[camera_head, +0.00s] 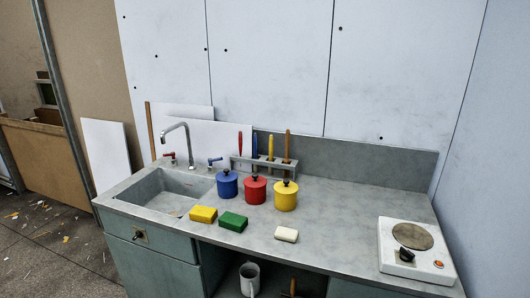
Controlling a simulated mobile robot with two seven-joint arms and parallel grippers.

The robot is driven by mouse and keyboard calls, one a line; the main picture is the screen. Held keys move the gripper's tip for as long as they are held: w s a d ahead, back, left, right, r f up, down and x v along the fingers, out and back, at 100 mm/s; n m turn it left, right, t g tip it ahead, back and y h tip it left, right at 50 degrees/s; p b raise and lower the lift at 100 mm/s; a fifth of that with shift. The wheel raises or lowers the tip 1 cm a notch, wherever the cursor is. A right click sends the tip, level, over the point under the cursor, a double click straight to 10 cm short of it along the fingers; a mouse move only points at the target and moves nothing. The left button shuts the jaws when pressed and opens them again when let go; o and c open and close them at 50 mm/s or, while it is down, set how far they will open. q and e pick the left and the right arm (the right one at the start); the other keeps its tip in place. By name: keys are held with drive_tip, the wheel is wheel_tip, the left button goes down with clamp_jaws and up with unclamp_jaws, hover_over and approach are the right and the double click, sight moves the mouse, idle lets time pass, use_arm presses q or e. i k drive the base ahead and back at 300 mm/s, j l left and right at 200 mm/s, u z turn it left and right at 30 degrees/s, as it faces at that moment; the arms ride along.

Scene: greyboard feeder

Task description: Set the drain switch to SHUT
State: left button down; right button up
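A small switch (139,236) with a dark knob or lever on a pale plate sits on the green cabinet front, below the left part of the sink (143,181). It looks like the drain switch. Its lettering is too small to read, and I cannot tell which position it is in. The sink is set into the left end of the grey counter and I see no water in it. Neither of my grippers is in view, and nothing touches the switch.
Blue (227,185), red (255,190) and yellow (285,196) lidded pots stand mid-counter. Yellow (203,214), green (233,222) and white (286,234) blocks lie near the front edge. A hotplate (390,270) stands at right. A mug (249,278) is below. Floor left of the cabinet has scattered scraps.

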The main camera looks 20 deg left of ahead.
sight(138, 234)
drive_tip(key=k+j+u, duration=0.15)
drive_tip(key=u, duration=1.4)
